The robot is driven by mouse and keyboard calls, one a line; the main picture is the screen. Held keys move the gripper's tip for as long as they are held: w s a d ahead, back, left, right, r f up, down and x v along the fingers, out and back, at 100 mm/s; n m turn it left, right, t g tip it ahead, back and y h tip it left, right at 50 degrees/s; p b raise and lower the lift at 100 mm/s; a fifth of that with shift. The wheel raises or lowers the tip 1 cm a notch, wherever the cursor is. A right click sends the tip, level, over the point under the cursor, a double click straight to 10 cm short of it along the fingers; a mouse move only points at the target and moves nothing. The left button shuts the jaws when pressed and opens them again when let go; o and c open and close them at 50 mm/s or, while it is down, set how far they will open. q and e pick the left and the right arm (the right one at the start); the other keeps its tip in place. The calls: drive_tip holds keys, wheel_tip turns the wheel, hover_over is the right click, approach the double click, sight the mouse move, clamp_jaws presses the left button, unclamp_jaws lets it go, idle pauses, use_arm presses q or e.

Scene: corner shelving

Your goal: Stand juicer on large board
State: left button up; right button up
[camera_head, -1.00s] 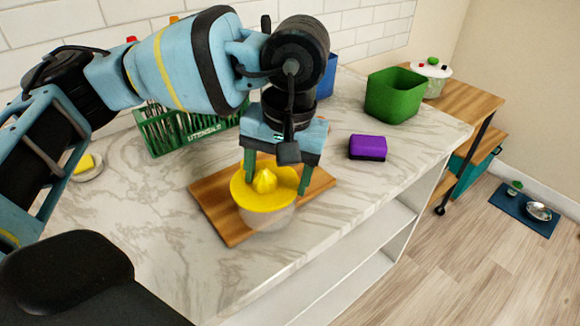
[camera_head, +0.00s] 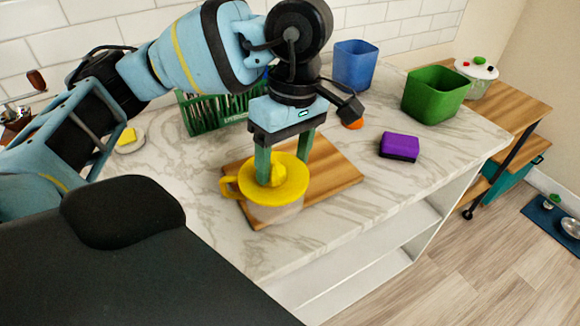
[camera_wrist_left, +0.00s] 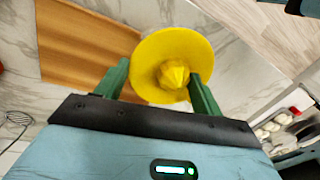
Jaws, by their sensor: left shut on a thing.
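The juicer (camera_head: 272,192) has a yellow top with a central cone, a yellow handle on its left and a pale, clear bowl below. My left gripper (camera_head: 283,172) is shut on it from above, with green fingers at its top. The large board (camera_head: 335,178) is a wooden board flat on the counter. The juicer covers its front left part in the head view. In the left wrist view the juicer (camera_wrist_left: 172,68) overlaps the edge of the board (camera_wrist_left: 80,50). I cannot tell whether its base touches the board. My right gripper is out of view.
A green utensil rack (camera_head: 215,110) stands behind the board. A purple sponge (camera_head: 399,146), a green bin (camera_head: 436,93) and a blue bin (camera_head: 355,65) stand to the right. An orange item (camera_head: 354,124) lies near the gripper. The marble counter (camera_head: 345,235) is clear in front.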

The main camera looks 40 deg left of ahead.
use_arm(q)
drive_tip(key=n, duration=0.1)
drive_tip(key=s+a+n, duration=0.1)
drive_tip(key=n, duration=0.1)
drive_tip(key=r+n, duration=0.1)
drive_tip(key=shift+s+a+r+n+h+p, duration=0.1)
drive_tip(key=shift+s+a+n+h+p, duration=0.2)
drive_tip(key=shift+s+a+n+p, duration=0.1)
drive_tip(key=shift+s+a+r+n, duration=0.1)
drive_tip(key=shift+s+a+n, duration=0.05)
drive_tip(key=shift+n, duration=0.65)
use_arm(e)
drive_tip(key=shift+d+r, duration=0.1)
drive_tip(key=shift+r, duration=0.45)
use_arm(q)
drive_tip(key=w+a+f, duration=0.1)
drive_tip(key=w+a, duration=0.1)
drive_tip(key=w, duration=1.3)
drive_tip(key=shift+a+f, duration=0.25)
drive_tip(key=shift+a, duration=0.05)
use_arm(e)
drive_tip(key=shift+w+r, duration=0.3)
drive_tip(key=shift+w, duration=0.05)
use_arm(q)
drive_tip(key=shift+w, duration=0.2)
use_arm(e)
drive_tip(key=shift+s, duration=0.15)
